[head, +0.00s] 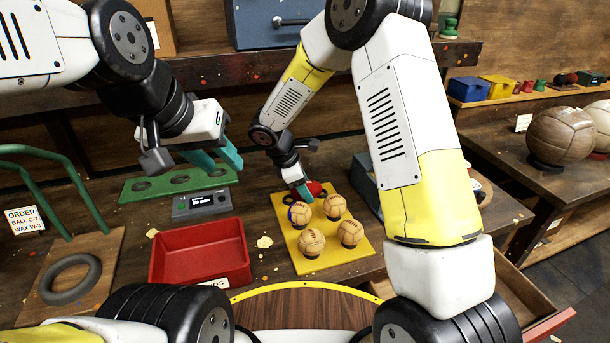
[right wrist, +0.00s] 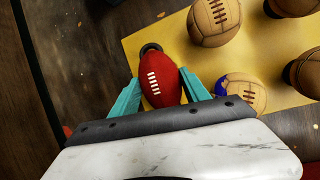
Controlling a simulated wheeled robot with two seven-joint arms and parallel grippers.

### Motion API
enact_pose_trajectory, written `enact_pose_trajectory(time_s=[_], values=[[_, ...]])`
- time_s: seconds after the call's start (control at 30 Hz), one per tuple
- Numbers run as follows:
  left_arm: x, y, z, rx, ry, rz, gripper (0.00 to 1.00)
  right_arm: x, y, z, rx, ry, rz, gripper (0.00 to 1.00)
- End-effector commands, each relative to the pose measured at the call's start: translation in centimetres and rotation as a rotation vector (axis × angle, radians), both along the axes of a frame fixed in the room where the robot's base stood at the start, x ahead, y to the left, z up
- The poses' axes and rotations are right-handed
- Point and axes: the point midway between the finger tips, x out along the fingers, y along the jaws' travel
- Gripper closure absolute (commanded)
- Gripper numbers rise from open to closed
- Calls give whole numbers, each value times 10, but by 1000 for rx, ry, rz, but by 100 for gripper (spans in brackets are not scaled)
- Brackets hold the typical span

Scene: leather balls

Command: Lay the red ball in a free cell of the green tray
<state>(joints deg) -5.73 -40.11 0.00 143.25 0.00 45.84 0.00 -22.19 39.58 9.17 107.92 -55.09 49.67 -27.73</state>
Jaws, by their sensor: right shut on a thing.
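The red ball (head: 313,187) is at the far edge of the yellow tray (head: 350,262). In the right wrist view the red ball (right wrist: 160,80), with white lacing, sits between the two teal fingers of my right gripper (right wrist: 160,96), which is shut on it. In the head view my right gripper (head: 304,190) partly hides it. The green tray (head: 133,195) lies at the back left; its visible cells look empty. My left gripper (head: 214,160) hangs over its right end, fingers apart and empty.
Several tan balls (head: 311,242) sit on the yellow tray, one with a blue patch (head: 299,214) close to my right gripper. A grey display box (head: 201,203) and a red bin (head: 200,252) stand in front of the green tray. A green tubular frame (head: 60,178) is at left.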

Motion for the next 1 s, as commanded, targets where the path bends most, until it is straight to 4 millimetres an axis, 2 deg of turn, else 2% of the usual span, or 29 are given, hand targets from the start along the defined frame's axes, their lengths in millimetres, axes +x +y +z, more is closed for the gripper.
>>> enact_pose_trajectory(time_s=[0.33, 0.37, 0.47, 0.8, 0.87, 1.0], values=[[0, 0, 0, 0, 0, 0, 64, 0, 0, -4, 0, -1, 0, 90], [0, 0, 0, 0, 0, 0, 64, 0, 0, -4, 0, -1, 0, 42], [0, 0, 0, 0, 0, 0, 64, 0, 0, -4, 0, -1, 0, 24], [0, 0, 0, 0, 0, 0, 64, 0, 0, -2, 0, -2, 0, 24], [0, 0, 0, 0, 0, 0, 64, 0, 2, 2, 2, -3, 0, 24], [0, 0, 0, 0, 0, 0, 64, -5, 9, 21, 2, -5, 0, 24]])
